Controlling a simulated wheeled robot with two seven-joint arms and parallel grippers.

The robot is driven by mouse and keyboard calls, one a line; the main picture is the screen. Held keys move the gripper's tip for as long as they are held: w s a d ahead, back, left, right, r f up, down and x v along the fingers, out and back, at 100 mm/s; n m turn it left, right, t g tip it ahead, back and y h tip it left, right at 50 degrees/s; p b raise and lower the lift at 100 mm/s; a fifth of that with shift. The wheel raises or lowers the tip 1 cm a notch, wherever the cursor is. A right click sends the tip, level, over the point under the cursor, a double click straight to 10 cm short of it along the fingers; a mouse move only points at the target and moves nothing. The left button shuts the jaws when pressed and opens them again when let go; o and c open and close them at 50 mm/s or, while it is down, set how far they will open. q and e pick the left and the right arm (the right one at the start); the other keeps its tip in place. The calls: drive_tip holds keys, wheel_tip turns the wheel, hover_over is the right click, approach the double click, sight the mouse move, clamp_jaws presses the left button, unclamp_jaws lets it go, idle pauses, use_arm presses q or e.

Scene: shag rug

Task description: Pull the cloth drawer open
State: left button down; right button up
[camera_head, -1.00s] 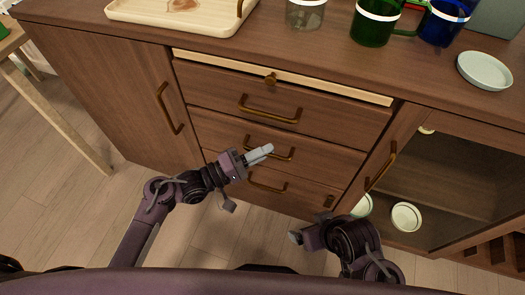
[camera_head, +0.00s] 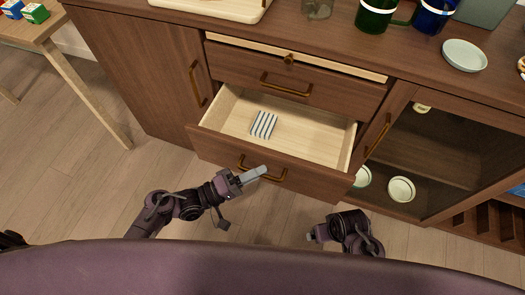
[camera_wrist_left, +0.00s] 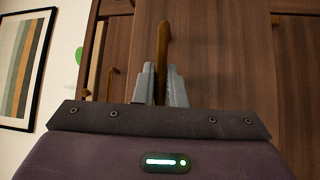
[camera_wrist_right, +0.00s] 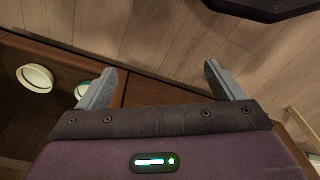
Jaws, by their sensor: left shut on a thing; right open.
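The cloth drawer (camera_head: 223,149) stands pulled out from the wooden cabinet, with its pale inside showing. A striped blue and white cloth (camera_head: 264,125) lies in it, left of the middle. My left gripper (camera_head: 262,171) is at the drawer's front, shut on the bronze drawer handle (camera_head: 247,168). In the left wrist view the handle (camera_wrist_left: 163,45) stands between the two fingers. My right gripper (camera_head: 312,237) is low in front of the cabinet, away from the drawer. The right wrist view shows its fingers (camera_wrist_right: 158,88) apart with nothing between them.
A closed drawer with a handle (camera_head: 286,84) is above the open one. To the right is a glass-door compartment with bowls (camera_head: 401,189). Mugs (camera_head: 374,17) and a pale dish (camera_head: 464,55) stand on the cabinet top. A small table (camera_head: 35,32) is at the left.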

use_arm(q)
drive_tip(key=s+a+p, duration=0.3)
drive_tip(key=s+p, duration=0.1)
drive_tip(key=s, duration=0.8)
drive_tip(key=shift+s+a, duration=0.2)
drive_tip(key=shift+s, duration=0.05)
use_arm(e)
drive_tip(key=s+d+f, duration=0.1)
drive_tip(key=s+f, duration=0.1)
drive_tip(key=f, duration=0.4)
drive_tip(key=s+d+f, duration=0.2)
drive_tip(key=s+f, duration=0.1)
drive_tip(key=f, duration=0.3)
drive_tip(key=shift+s+d+f+m, duration=0.15)
drive_tip(key=shift+d+f+m, duration=0.05)
drive_tip(key=shift+d+m, duration=0.1)
use_arm(q)
drive_tip(key=shift+f, duration=0.1)
drive_tip(key=c, duration=1.5)
unclamp_jaws()
